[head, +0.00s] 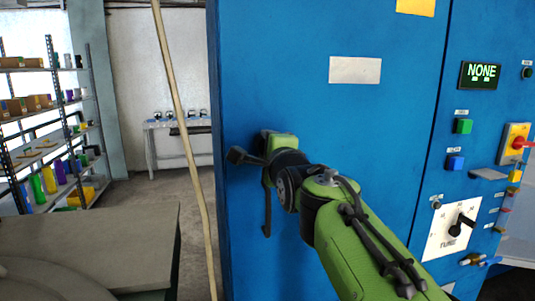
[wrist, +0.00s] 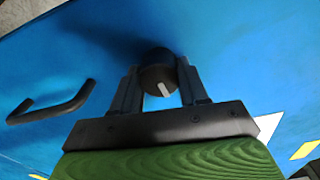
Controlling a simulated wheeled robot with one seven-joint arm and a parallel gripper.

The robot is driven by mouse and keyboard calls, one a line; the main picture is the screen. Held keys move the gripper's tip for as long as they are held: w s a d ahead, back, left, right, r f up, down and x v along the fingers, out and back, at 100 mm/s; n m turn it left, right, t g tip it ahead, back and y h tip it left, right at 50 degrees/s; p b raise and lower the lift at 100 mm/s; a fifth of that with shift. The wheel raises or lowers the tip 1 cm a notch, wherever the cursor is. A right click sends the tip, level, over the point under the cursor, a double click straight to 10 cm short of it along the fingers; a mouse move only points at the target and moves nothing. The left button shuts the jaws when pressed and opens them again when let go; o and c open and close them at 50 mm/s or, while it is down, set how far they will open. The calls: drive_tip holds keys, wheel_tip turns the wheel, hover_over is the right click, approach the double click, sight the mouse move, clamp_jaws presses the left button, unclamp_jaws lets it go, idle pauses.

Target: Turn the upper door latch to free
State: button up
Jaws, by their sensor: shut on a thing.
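The upper door latch is a round black knob (wrist: 158,66) with a pale pointer line on its face. It stands on the blue cabinet door (head: 330,115). In the wrist view, the pointer slants slightly, its lower end to the right. My gripper (wrist: 158,82) has one dark finger on each side of the knob and is shut on it. In the head view, my gripper (head: 266,146) is at the door's left side, and its green and black body hides the latch.
A black bar handle (head: 267,210) is on the door just below my gripper; it also shows in the wrist view (wrist: 48,112). A control panel with a display (head: 481,75) and a rotary switch (head: 460,224) is right. A pale pole (head: 180,110) stands left of the cabinet.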

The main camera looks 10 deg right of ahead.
drive_tip(key=shift+d+m, duration=0.1)
drive_tip(key=shift+m, duration=0.8)
drive_tip(key=shift+b, duration=0.3)
drive_tip(key=o, duration=1.1)
drive_tip(key=shift+d, duration=0.1)
drive_tip(key=shift+c, duration=0.2)
drive_tip(key=s+b, duration=0.2)
drive_tip(key=s, duration=1.3)
drive_tip(key=shift+s, duration=0.4)
